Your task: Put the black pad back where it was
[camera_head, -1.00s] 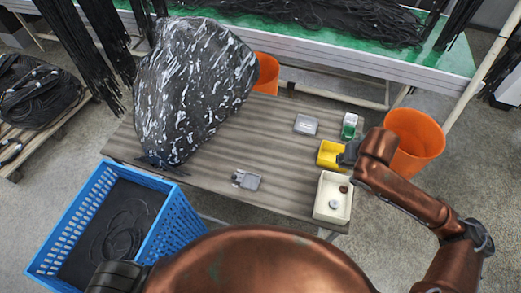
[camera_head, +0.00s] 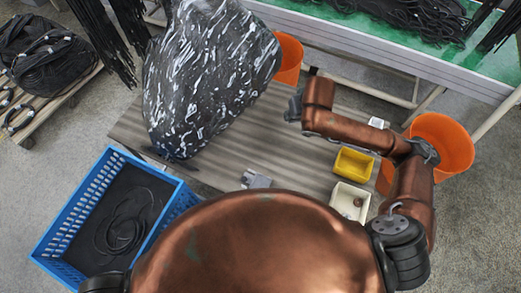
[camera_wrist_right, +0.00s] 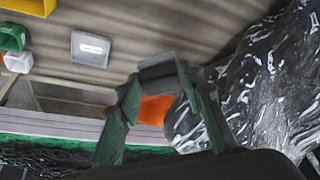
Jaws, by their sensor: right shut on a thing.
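My right gripper (camera_head: 294,106) is over the back middle of the wooden table, right of the big black bag. In the right wrist view its two green-sided fingers are closed on a small dark block, the black pad (camera_wrist_right: 158,72), which sits between the fingertips. The pad appears held above the table. In the head view I cannot make out the pad at the gripper. My left gripper is not in view.
A black plastic-wrapped bag (camera_head: 205,75) stands at the table's left. A yellow bin (camera_head: 353,162), a cream bin (camera_head: 349,202) and a grey item (camera_head: 256,180) are on the table (camera_head: 225,160). A grey labelled box (camera_wrist_right: 90,48) lies near the gripper. A blue crate (camera_head: 165,170) is front left.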

